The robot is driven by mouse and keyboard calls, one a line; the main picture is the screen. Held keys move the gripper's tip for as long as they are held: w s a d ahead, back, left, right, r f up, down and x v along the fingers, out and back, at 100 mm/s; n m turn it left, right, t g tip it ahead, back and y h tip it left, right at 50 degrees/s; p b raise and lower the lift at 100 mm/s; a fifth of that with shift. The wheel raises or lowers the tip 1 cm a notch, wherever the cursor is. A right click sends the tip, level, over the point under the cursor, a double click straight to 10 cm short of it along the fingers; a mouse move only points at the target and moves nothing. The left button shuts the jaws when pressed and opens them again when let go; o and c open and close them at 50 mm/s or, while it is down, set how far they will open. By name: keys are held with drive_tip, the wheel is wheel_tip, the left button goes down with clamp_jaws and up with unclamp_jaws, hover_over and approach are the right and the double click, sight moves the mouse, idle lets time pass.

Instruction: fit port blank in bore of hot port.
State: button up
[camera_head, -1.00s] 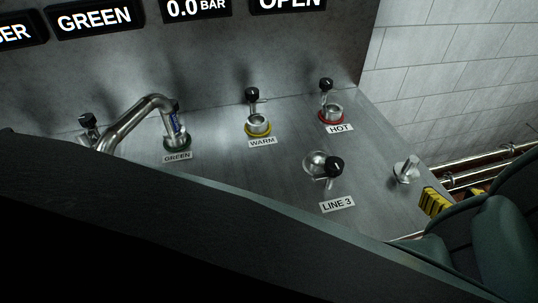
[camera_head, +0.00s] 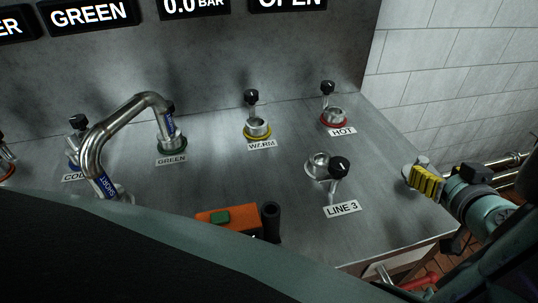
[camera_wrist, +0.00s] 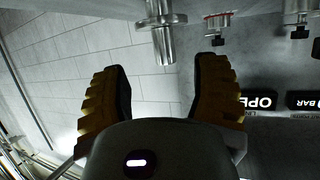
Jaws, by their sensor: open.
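The hot port (camera_head: 333,116) is a short metal ring with a red collar and a HOT label, at the bench's back right in the head view. It also shows upside down at the top of the wrist view (camera_wrist: 218,22). A metal stepped plug, apparently the port blank (camera_head: 414,164), stands at the bench's right edge, partly hidden by my gripper. In the wrist view the plug (camera_wrist: 163,38) shows ahead, across the gap between my fingers. My gripper (camera_head: 424,182) is open with yellow ribbed fingers, close to the plug; contact cannot be told.
The warm port (camera_head: 257,128) and green port (camera_head: 171,141) stand left of the hot port. A black-knobbed valve (camera_head: 339,168) sits at LINE 3. A bent pipe (camera_head: 115,115) and an orange object (camera_head: 225,218) are further left.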

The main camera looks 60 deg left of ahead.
sight(425, 164)
drive_tip(key=shift+w+a+p, duration=0.2)
drive_tip(key=shift+a+p, duration=0.15)
drive_tip(key=shift+a, duration=0.3)
drive_tip(key=p+x, duration=0.1)
drive_tip(key=x, duration=0.2)
drive_tip(key=shift+s+a, duration=0.1)
drive_tip(key=shift+a, duration=0.05)
drive_tip(key=shift+w+a+f, duration=0.3)
drive_tip(key=shift+w+a, duration=0.05)
drive_tip(key=shift+a, duration=0.1)
drive_tip(key=shift+o, duration=0.3)
drive_tip(key=shift+d, duration=0.1)
clamp_jaws()
